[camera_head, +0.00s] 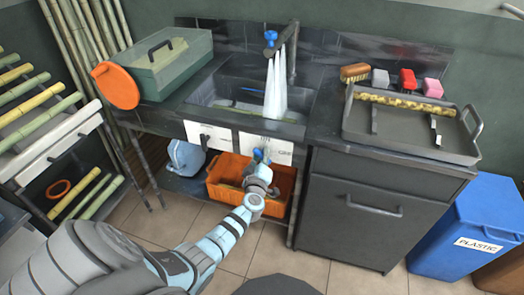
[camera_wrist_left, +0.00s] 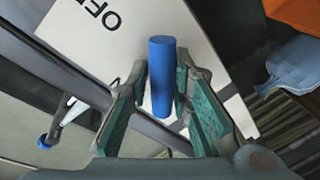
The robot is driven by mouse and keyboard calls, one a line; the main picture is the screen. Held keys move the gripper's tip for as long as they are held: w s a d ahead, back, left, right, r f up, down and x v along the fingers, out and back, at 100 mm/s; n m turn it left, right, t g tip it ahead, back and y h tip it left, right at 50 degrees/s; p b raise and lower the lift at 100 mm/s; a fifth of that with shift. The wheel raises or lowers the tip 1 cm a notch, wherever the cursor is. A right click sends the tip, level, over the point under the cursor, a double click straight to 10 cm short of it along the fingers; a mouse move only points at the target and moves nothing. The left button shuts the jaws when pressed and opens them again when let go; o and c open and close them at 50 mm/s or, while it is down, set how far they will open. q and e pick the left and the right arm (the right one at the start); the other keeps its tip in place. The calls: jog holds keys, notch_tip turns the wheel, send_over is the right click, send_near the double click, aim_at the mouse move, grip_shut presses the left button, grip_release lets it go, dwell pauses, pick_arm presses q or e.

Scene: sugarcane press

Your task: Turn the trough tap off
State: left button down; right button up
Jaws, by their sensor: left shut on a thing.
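The trough (camera_head: 300,129) is a dark sink with a tap (camera_head: 292,50) at its back, topped by a blue knob (camera_head: 270,38). White streams of water (camera_head: 275,90) run from the tap into the trough. White signs hang on the trough front; the right one (camera_head: 278,150) shows part of "OFF" in the left wrist view (camera_wrist_left: 95,50). My left gripper (camera_head: 260,158) is at the trough front, by that sign. In the left wrist view, its fingers (camera_wrist_left: 168,98) are shut around an upright blue handle (camera_wrist_left: 161,75). My right gripper is not in view.
An orange crate (camera_head: 226,196) and a light blue container (camera_head: 186,158) sit under the trough. A metal tray (camera_head: 400,145) lies on the right counter, above a dark cabinet (camera_head: 345,210). A blue plastic bin (camera_head: 470,228) stands right. Sugarcane stalks rest at left.

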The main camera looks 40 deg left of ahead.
pick_arm(q)
jog(key=shift+r+n+p, duration=0.1)
jog(key=shift+n+p, duration=0.4)
jog(key=shift+n, duration=0.3)
jog(key=shift+s+n+h+p, duration=0.1)
jog(key=shift+n+h+p, duration=0.5)
jog(key=shift+n, duration=0.5)
jog(key=shift+n+h+p, duration=0.3)
jog(key=shift+n+h, duration=0.1)
jog(key=shift+n, duration=0.9)
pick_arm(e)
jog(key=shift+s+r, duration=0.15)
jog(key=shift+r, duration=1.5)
pick_arm(q)
jog(key=shift+f, duration=0.2)
jog(key=c, duration=1.4)
grip_release()
jog(key=shift+c, duration=0.2)
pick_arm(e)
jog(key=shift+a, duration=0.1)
pick_arm(q)
jog(key=shift+r, duration=0.1)
jog(key=v, duration=1.2)
